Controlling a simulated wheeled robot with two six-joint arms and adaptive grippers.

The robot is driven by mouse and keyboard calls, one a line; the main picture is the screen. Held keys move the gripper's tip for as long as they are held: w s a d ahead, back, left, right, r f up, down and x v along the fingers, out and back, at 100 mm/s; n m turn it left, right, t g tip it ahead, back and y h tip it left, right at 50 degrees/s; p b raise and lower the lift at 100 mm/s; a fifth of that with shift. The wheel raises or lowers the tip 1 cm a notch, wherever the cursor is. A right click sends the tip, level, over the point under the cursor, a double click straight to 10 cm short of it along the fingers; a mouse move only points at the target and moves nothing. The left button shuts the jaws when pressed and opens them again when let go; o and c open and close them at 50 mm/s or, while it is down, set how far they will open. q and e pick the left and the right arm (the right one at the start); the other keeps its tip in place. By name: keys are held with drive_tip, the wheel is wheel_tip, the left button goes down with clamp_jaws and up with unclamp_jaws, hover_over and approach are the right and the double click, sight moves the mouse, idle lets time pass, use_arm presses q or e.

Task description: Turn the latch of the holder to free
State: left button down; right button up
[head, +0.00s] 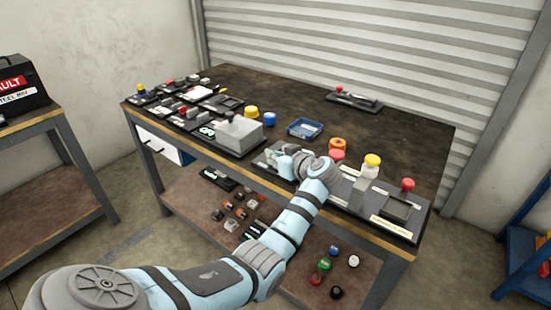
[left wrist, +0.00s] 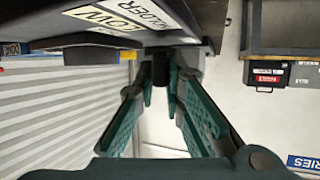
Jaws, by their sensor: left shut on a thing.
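My left gripper (head: 275,157) is at the front edge of the workbench in the head view, with its fingers pointing left. In the left wrist view my left gripper (left wrist: 160,82) has its green fingers closing in on a small black piece (left wrist: 160,68), which looks like the latch of the holder. The holder's dark base (left wrist: 205,22) is above the fingers there, with a label reading "HOLDER" (left wrist: 158,15). The latch's turned position cannot be told. In the head view the latch is hidden by the hand. My right gripper is not in view.
On the workbench (head: 300,85) are a grey block (head: 240,132), a blue tray (head: 305,128), yellow and blue caps, and a right-hand station with a red knob (head: 407,184). A lower shelf holds small parts. The back of the bench is mostly clear.

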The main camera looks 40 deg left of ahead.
use_arm(q)
drive_tip(key=c, duration=1.7)
unclamp_jaws()
wheel_tip(320, 180, up, 10)
drive_tip(key=shift+o, duration=0.7)
